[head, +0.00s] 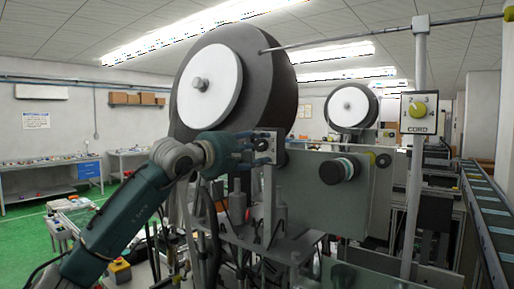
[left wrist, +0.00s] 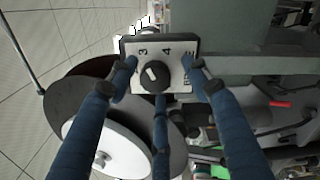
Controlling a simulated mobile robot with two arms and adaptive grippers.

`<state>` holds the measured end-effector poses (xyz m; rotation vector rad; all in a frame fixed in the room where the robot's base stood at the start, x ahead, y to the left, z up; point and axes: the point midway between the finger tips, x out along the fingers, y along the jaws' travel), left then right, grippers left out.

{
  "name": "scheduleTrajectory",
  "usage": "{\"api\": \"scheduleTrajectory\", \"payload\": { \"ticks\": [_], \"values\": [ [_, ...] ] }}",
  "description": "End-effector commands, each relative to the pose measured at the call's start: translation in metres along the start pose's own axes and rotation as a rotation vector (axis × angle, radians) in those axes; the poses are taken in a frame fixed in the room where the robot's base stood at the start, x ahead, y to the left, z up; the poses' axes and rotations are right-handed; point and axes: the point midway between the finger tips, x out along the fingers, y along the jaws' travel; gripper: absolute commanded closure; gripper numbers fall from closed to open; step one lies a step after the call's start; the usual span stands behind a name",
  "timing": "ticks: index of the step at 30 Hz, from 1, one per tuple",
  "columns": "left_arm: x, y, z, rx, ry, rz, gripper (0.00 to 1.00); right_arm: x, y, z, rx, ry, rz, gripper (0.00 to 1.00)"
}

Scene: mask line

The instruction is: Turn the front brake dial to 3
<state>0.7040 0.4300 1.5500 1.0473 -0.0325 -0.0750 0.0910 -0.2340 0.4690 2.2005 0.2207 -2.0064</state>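The brake dial box (left wrist: 178,45) is a pale plate on a dark case in the left wrist view, with numbers 3 and 4 legible and part of its lettering hidden by a finger. Its round dark knob (left wrist: 154,76) has a pale pointer mark slanting to the picture's upper left; I cannot tell exactly which number it meets. My left gripper (left wrist: 162,80) has its three blue fingers spread around the knob, with no clear contact. In the head view my left gripper (head: 247,143) is at the plate's left side, and the dial face is hidden. My right gripper is not in view.
A large dark reel (head: 265,80) with a white hub stands just behind my left arm. A box marked CORD with a yellow knob (head: 418,110) is on a post at right. A grey machine panel (head: 320,210) and a dark roller (head: 335,171) lie right of the gripper.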

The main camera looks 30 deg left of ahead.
Motion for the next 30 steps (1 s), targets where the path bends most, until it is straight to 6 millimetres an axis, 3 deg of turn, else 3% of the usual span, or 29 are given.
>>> {"api": "scheduleTrajectory", "payload": {
  "ticks": [10,21,30],
  "values": [
    [-0.012,0.004,0.000,0.001,-0.002,0.007,0.52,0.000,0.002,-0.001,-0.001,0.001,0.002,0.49],
    [-0.089,0.001,-0.003,0.005,0.004,0.003,0.52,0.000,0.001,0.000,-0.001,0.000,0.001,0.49],
    [-0.118,0.001,-0.002,0.001,0.001,0.002,0.52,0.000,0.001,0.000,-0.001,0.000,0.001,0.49]
  ]
}}
